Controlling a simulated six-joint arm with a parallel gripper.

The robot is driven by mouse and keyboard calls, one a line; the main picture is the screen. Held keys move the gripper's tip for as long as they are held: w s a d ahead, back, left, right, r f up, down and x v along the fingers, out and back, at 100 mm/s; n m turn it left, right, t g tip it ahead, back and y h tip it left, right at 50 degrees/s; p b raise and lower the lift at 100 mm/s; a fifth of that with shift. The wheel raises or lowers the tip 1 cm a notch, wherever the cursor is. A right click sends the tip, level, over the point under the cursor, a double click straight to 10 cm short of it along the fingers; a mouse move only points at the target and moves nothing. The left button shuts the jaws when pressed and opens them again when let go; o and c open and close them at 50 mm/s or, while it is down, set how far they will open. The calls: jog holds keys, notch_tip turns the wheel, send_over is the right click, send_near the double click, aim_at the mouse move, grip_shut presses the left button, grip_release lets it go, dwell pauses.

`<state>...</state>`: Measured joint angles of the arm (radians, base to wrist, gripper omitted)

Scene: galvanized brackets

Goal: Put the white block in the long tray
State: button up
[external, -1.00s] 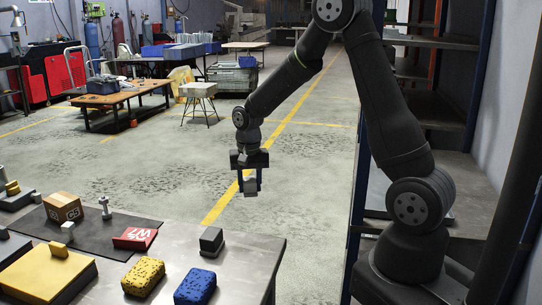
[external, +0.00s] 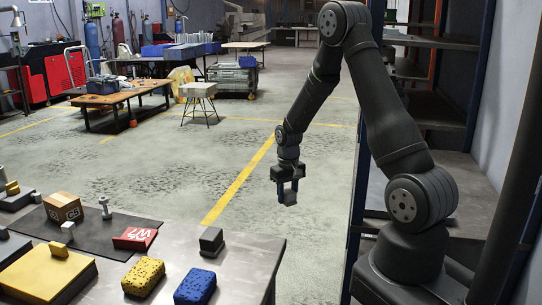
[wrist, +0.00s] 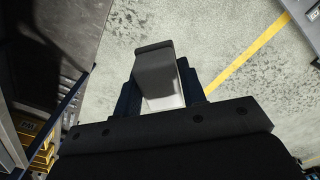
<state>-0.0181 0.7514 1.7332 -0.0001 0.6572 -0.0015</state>
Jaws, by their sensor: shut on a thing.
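My gripper (external: 286,190) hangs over the open floor, pointing down, to the right of the table in the external view. It is shut on a block (wrist: 157,72), which looks dark grey in shade with a white lower part; I take it as the white block. In the wrist view the block sits between the two dark blue fingers. In the external view only its lower end (external: 291,198) shows below the fingers. I cannot pick out a long tray for certain in either view.
A shelf rack (external: 440,75) stands at right.

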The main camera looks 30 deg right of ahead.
jog(key=s+a+r+n, duration=0.4)
jog(key=s+a+r, duration=0.5)
jog(key=s+a, duration=0.3)
jog(key=s+a+r+n, duration=0.5)
jog(key=s+a+r, duration=0.5)
jog(key=a, duration=0.4)
send_over(218, 266)
notch_tip(218, 266, down, 7)
jog(key=shift+a+f, duration=0.1)
jog(key=shift+f, duration=1.95)
jog(key=shift+f, duration=0.15)
jog(key=o, duration=1)
